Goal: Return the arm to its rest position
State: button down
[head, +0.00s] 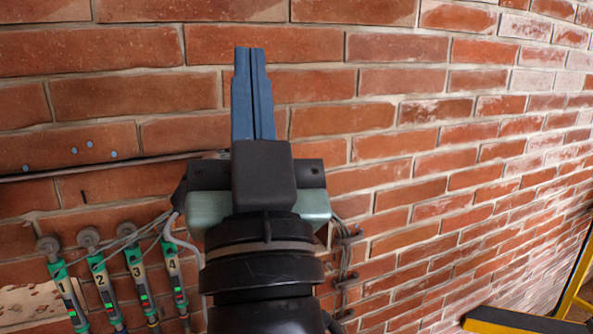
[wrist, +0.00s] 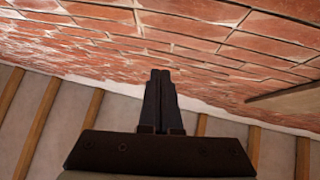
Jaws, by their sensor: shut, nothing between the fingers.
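My gripper (head: 251,55) points upward in front of the brick wall in the head view, with its two blue-grey fingers together and nothing between them. In the wrist view my gripper (wrist: 160,75) also shows its dark fingers closed, pointing toward the ceiling and upper wall. My dark wrist and arm rise from the bottom centre of the head view and hide part of the wall behind them.
A brick wall (head: 430,130) fills the head view. Numbered green-and-black devices (head: 107,290) with cables stand at lower left. A yellow frame (head: 520,321) is at lower right. A ceiling with wooden beams (wrist: 38,120) shows in the wrist view.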

jog(key=s+d+r+t+h, duration=0.1)
jog(key=s+d+r+h, duration=0.35)
jog(key=s, duration=0.25)
notch_tip(320, 180, up, 13)
jog(key=w+a+p, duration=0.1)
jog(key=p, duration=1.2)
jog(key=shift+w+m, duration=0.15)
jog(key=shift+m, duration=0.15)
jog(key=shift+f, duration=0.1)
